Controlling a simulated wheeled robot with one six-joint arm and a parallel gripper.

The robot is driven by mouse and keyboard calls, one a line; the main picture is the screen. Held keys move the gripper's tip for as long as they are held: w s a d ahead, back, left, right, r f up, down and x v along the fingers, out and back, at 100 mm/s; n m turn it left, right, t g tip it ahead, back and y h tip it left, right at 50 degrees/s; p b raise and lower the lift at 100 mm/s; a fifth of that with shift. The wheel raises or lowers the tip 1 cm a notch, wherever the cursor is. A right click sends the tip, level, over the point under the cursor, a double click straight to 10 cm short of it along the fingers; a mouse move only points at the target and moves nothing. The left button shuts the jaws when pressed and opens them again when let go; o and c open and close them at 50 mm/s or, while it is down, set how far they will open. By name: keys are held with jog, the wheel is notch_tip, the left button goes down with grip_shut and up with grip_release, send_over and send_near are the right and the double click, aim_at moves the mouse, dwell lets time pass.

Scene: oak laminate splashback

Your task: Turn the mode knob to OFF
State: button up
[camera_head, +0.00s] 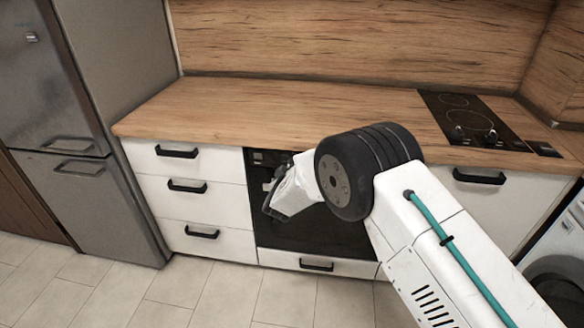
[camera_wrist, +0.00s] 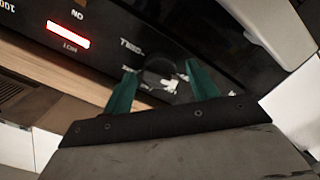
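The black built-in oven (camera_head: 310,236) sits under the counter, its control panel (camera_head: 262,157) along the top. In the wrist view the panel appears tilted, with upside-down white lettering and a lit red display (camera_wrist: 68,34). A dark round knob (camera_wrist: 158,68) with white marks around it shows between the two teal fingers of my gripper (camera_wrist: 161,72). The fingers are apart, one on each side of the knob; I cannot tell whether they touch it. The knob's pointer is not readable. In the head view my gripper is at the oven's upper left, its fingertips hidden.
White drawers (camera_head: 190,165) stand left of the oven and a grey fridge (camera_head: 100,110) beyond them. The wooden counter (camera_head: 260,110) overhangs the panel closely. A black cooktop (camera_head: 470,115) lies at the right. The tiled floor in front is clear.

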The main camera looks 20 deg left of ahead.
jog(key=v, duration=0.7)
jog(key=shift+s, duration=0.4)
